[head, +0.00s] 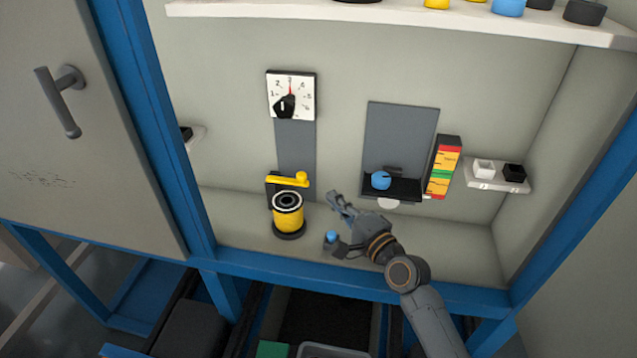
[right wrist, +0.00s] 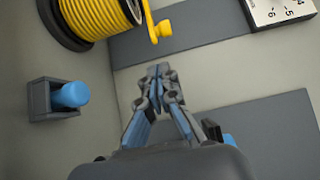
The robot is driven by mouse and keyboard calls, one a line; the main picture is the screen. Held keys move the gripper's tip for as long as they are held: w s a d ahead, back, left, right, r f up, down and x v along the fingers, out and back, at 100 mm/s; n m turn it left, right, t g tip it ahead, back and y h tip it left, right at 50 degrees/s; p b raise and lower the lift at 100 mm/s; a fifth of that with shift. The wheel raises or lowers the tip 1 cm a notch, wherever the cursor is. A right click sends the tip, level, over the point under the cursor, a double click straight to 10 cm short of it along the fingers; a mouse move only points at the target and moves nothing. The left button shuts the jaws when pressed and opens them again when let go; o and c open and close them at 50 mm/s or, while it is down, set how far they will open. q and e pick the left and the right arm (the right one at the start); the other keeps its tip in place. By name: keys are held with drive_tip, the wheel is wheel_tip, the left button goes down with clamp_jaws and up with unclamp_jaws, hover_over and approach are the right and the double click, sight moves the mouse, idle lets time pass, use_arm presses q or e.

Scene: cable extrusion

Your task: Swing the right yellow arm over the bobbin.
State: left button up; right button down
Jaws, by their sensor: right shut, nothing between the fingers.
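The yellow arm (head: 286,181) lies roughly level on a dark mount just behind and above the bobbin, with a knob at its right end. It also shows in the right wrist view (right wrist: 154,22). The yellow bobbin (head: 287,217) stands upright on a dark round base and shows at the upper left of the right wrist view (right wrist: 95,16). My right gripper (head: 337,198) is to the right of the bobbin and the arm, apart from both. Its fingers (right wrist: 159,72) are shut and empty, pointing toward the knob. My left gripper is not in view.
A blue button in a dark holder (head: 332,238) stands right of the bobbin, close to my right gripper. A dial (head: 291,95) is on the back wall. A dark tray with a blue knob (head: 381,180) and a striped colour column (head: 443,167) are further right. A shelf (head: 400,15) runs above.

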sight(303, 186)
drive_tip(key=x, duration=0.7)
drive_tip(key=shift+a, duration=0.1)
drive_tip(key=shift+s+r, duration=0.1)
drive_tip(key=shift+s, duration=0.1)
drive_tip(key=s+p, duration=0.1)
drive_tip(key=s+a+p, duration=0.1)
drive_tip(key=s, duration=0.1)
drive_tip(key=shift+s+a+r, duration=0.1)
drive_tip(key=shift+s, duration=0.05)
drive_tip(key=shift+s+a, duration=0.1)
drive_tip(key=shift+s, duration=0.05)
drive_tip(key=shift+f, duration=0.2)
